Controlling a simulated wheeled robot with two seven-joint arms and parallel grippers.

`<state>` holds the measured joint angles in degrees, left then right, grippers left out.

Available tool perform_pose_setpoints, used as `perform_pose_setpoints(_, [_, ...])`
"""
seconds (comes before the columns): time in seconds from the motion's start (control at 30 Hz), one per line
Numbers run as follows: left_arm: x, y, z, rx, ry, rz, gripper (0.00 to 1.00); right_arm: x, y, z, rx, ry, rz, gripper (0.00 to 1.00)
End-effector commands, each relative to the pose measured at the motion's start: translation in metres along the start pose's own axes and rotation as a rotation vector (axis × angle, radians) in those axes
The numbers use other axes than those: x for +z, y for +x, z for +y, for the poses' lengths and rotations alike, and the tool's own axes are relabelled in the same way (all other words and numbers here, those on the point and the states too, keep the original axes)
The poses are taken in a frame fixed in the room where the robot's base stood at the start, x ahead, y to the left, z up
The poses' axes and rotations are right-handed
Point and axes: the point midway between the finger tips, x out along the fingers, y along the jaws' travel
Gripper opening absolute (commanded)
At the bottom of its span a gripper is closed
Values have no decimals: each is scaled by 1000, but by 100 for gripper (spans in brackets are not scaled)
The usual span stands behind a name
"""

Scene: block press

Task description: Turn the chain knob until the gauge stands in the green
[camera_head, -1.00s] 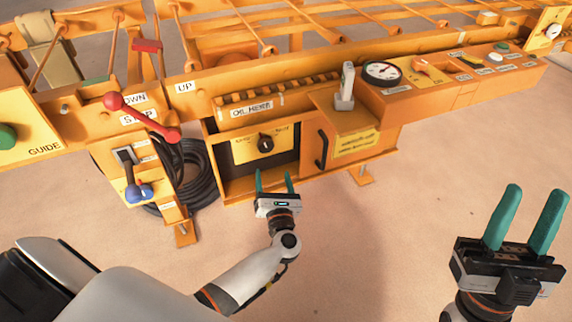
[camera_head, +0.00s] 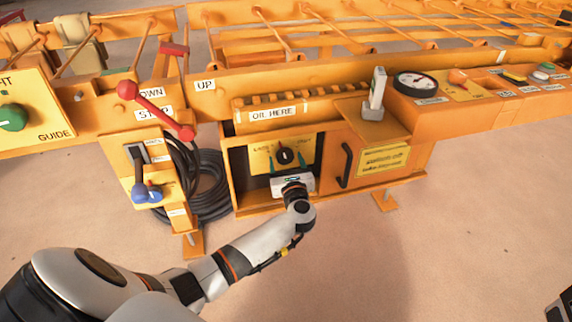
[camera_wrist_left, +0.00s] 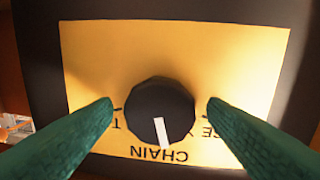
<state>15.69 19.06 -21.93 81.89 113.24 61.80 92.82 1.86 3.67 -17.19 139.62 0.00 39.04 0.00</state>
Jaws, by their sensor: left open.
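The black chain knob (camera_head: 285,156) sits on a yellow panel inside an open compartment of the orange machine. In the left wrist view the knob (camera_wrist_left: 160,108) is centred above the upside-down word CHAIN, its white mark pointing down in that picture. My left gripper (camera_head: 287,165) is open in front of the panel, its green fingers on either side of the knob. In the wrist view small gaps show between the fingertips and the knob. The round gauge (camera_head: 416,85) stands on the machine's top right; its needle and green zone are too small to read. Only a dark corner of my right gripper shows at lower right.
A black door handle (camera_head: 345,165) and a grey upright lever (camera_head: 376,93) are right of the compartment. A red-knobbed lever (camera_head: 158,112), a blue-knobbed lever (camera_head: 147,192) and coiled black hose (camera_head: 208,190) are left of it. The floor in front is clear.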

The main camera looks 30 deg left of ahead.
Motion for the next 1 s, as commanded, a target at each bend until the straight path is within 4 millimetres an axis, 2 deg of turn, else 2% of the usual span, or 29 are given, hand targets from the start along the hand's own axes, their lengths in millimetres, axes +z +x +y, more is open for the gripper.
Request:
perform_pose_setpoints(0.13, [0,8,0,1,1,1,67,1,1,0,3,-1,-10,40])
perform_pose_setpoints(0.4, [0,9,0,1,1,0,67,0,2,0,4,-1,-10,40])
perform_pose_setpoints(0.67, [0,9,0,1,1,0,25,1,2,0,4,-1,-11,40])
perform_pose_setpoints(1.0, [-1,8,0,0,47,-9,24,2,8,0,1,0,-11,40])
